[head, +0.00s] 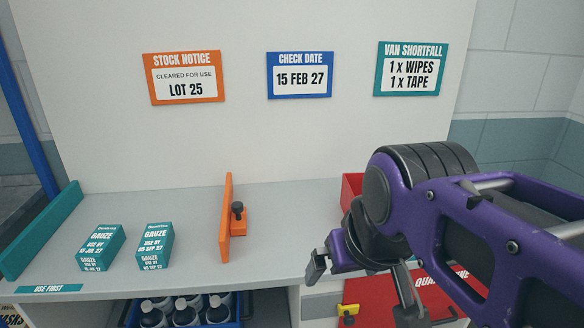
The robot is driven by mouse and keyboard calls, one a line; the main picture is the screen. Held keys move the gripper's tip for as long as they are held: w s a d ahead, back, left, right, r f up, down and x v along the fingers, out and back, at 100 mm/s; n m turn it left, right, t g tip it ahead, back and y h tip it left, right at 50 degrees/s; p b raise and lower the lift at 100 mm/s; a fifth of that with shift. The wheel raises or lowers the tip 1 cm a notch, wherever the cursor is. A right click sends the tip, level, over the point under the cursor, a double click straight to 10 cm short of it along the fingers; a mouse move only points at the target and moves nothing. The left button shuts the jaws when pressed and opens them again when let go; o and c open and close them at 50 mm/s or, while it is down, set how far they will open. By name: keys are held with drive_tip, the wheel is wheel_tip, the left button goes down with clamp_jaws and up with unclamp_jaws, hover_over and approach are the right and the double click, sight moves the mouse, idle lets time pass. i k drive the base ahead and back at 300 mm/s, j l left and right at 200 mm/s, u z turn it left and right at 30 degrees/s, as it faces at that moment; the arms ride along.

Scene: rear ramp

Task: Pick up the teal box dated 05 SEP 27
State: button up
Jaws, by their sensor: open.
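The teal gauze box reading USE BY 05 SEP 27 (154,246) stands on the grey counter at the left. A similar teal gauze box (101,247) stands just to its left, a small gap apart; its date ends in JUL 27, with the day hard to read. My gripper (362,288) is at the right, well apart from both boxes. Its jaws are open, with nothing seen between them.
An orange upright divider (227,217) stands right of the boxes; a teal divider (42,229) stands at the left. A USE FIRST label (49,289) lies at the front edge. A red bin (351,189) is partly hidden by my arm. Bottles (184,311) sit in a blue crate below.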

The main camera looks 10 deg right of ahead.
sight(155, 251)
drive_tip(key=z, duration=0.75)
drive_tip(key=u, duration=1.75)
drive_tip(key=j+z, duration=0.2)
drive_tip(key=z, duration=0.2)
drive_tip(key=j+z, duration=0.2)
drive_tip(key=z, duration=0.25)
drive_tip(key=j+z, duration=0.2)
drive_tip(key=j, duration=0.2)
drive_tip(key=k+j+z, duration=0.35)
drive_tip(key=j, duration=0.35)
drive_tip(key=k+j, duration=0.1)
drive_tip(key=j, duration=0.35)
drive_tip(key=z, duration=0.05)
